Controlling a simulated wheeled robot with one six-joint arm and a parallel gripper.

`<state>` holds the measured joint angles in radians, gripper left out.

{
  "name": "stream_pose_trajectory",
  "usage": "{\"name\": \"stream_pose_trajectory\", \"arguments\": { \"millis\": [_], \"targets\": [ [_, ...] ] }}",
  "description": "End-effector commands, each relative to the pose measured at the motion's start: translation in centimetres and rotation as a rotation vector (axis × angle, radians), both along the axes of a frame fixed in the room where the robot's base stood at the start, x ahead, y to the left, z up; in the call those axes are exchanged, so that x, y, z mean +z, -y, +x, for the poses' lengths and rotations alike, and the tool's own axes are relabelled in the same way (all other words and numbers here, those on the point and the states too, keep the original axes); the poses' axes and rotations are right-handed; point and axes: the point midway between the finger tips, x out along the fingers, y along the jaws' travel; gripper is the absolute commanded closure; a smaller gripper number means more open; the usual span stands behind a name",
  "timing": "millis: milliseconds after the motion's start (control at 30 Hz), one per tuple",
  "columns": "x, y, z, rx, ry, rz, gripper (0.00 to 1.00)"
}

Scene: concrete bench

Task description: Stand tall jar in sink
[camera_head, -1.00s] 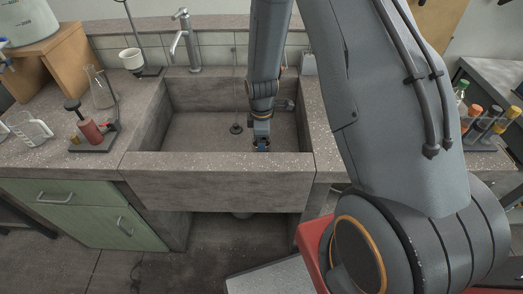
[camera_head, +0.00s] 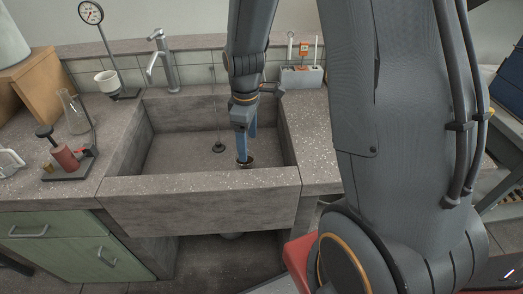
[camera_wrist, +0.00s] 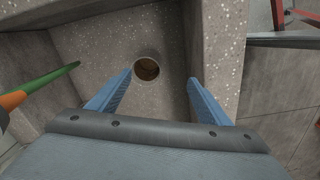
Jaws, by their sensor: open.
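The tall jar (camera_head: 249,163) is inside the concrete sink (camera_head: 190,184), near its front right. Most of it is hidden behind the sink's front wall and my fingers. In the wrist view its round open mouth (camera_wrist: 147,69) faces up, with a pale rim and brown inside. It looks upright on the sink floor. My gripper (camera_head: 245,158) points down into the sink with its blue fingers at the jar's top. In the wrist view the fingers (camera_wrist: 160,77) are spread apart. The jar's mouth shows beyond and between the tips, with gaps on both sides.
The tap (camera_head: 164,62) stands behind the sink. A white cup (camera_head: 106,78), a flask (camera_head: 74,114) and a red device (camera_head: 67,158) are on the left counter. A grey holder (camera_head: 302,76) stands behind right.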

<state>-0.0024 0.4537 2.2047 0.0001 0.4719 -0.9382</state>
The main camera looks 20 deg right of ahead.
Motion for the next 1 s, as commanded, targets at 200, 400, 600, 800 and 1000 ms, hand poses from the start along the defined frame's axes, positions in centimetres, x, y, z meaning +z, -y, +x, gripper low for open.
{"name": "stream_pose_trajectory", "arguments": {
  "millis": [200, 400, 600, 800, 1000],
  "targets": [
    [4.3, 0.0, -5.4, -0.381, 0.016, 0.007, 0.28],
    [6.7, 0.0, -10.3, -0.706, 0.025, 0.018, 0.28],
    [7.6, 0.0, -13.1, -0.899, 0.028, 0.024, 0.28],
    [7.7, 0.0, -13.7, -0.942, 0.027, 0.025, 0.28],
    [7.7, 0.0, -13.7, -0.94, 0.027, 0.025, 0.28]
  ]
}}
